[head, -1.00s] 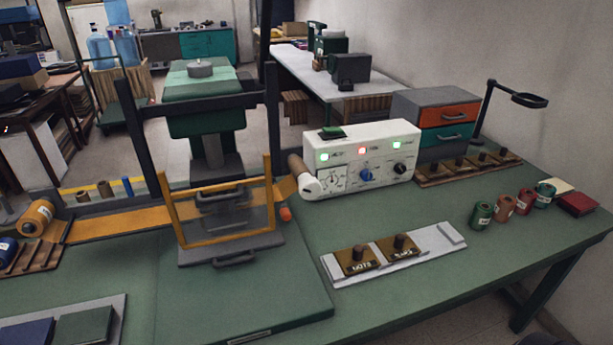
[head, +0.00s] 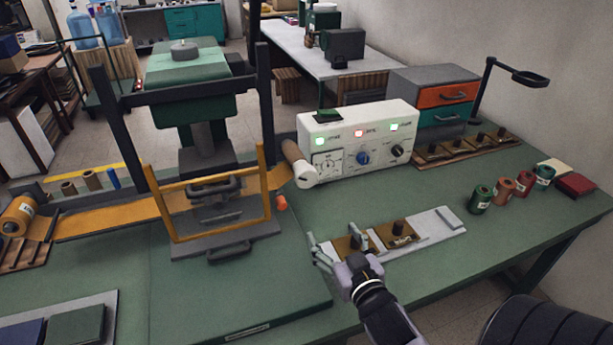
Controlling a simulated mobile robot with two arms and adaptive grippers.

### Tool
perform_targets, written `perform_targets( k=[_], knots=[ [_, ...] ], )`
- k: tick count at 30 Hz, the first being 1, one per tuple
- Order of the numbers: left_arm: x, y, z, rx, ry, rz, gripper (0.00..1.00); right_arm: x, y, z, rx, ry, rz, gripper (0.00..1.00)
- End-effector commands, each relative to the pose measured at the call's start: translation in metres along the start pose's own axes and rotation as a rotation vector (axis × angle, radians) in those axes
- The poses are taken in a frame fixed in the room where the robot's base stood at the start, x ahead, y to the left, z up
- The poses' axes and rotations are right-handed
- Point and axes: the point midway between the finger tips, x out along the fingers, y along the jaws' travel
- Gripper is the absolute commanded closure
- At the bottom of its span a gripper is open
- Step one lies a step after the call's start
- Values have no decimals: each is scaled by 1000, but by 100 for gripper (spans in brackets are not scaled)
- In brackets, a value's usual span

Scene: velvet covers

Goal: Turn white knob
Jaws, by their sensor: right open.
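The white knob (head: 306,181) is a round white end piece with a small dark mark, on a brown cylinder (head: 294,156). It sits at the left front of the white control box (head: 355,138), beside the press frame. My right gripper (head: 333,242) comes in from the lower right and is open. It is over the grey plate with the brass blocks, below and to the right of the knob, apart from it. Nothing shows between its fingers that they grip. The gripper partly hides the left brass block (head: 343,246). My left gripper is not in view.
The control box carries a blue knob (head: 363,158), a black knob (head: 397,151) and lit lamps. A yellow frame (head: 165,205) stands on the press left of the white knob. Foil rolls (head: 503,188) stand at right. Green table between the knob and the grey plate (head: 436,224) is clear.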

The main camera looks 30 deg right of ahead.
Motion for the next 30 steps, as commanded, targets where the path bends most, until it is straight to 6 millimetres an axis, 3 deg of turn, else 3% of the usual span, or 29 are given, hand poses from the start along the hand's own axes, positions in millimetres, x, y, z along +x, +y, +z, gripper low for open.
perform_targets(
  k=[3,7,11,30],
  knots=[
    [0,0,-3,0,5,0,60,0,5,-23,2,98,-5,31],
    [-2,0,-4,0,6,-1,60,5,6,-31,2,129,-10,31],
    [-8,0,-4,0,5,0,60,22,5,-35,2,131,-11,31],
    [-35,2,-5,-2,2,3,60,151,4,-50,2,126,-10,31]
  ],
)
